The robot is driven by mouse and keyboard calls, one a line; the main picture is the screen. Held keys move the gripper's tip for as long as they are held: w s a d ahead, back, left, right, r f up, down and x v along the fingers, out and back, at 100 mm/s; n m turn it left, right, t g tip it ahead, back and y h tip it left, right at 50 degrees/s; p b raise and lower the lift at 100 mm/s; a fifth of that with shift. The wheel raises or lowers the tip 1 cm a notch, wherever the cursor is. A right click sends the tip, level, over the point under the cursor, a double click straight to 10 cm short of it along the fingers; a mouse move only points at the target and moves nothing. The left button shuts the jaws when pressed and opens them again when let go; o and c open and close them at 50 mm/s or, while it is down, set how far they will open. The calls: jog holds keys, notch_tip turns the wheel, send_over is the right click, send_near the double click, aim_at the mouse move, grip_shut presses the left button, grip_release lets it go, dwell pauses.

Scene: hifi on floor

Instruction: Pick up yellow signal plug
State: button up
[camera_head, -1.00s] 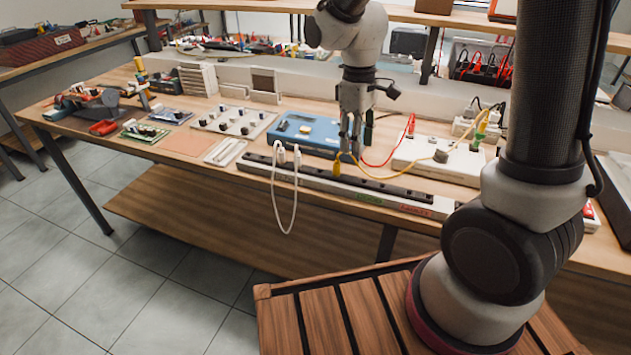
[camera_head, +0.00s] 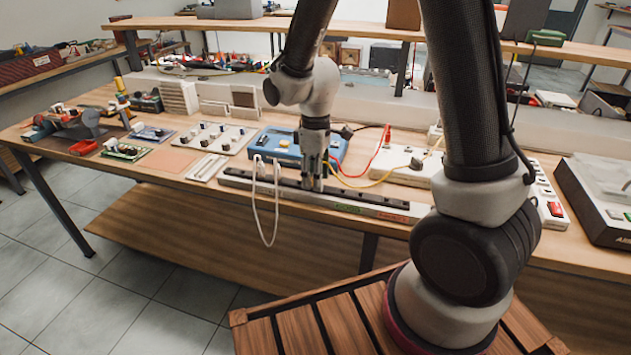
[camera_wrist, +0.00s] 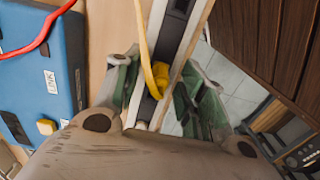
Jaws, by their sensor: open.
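The yellow signal plug (camera_wrist: 160,76) shows in the wrist view, in the dark channel of the long strip (camera_wrist: 170,40), with its yellow cable running up from it. My gripper (camera_wrist: 165,85) is open, with its green-grey fingers on either side of the plug. I cannot tell whether the fingers touch it. In the head view my gripper (camera_head: 312,185) points straight down onto the strip (camera_head: 372,207) near the bench's front edge. The plug is hidden there behind the fingers, and only its yellow cable (camera_head: 360,186) shows to the right.
A blue instrument (camera_head: 290,147) stands just behind the gripper. White plugs with a hanging cable (camera_head: 262,205) sit in the strip to the left.

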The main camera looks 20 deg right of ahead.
jog(key=shift+f, duration=0.15)
grip_shut()
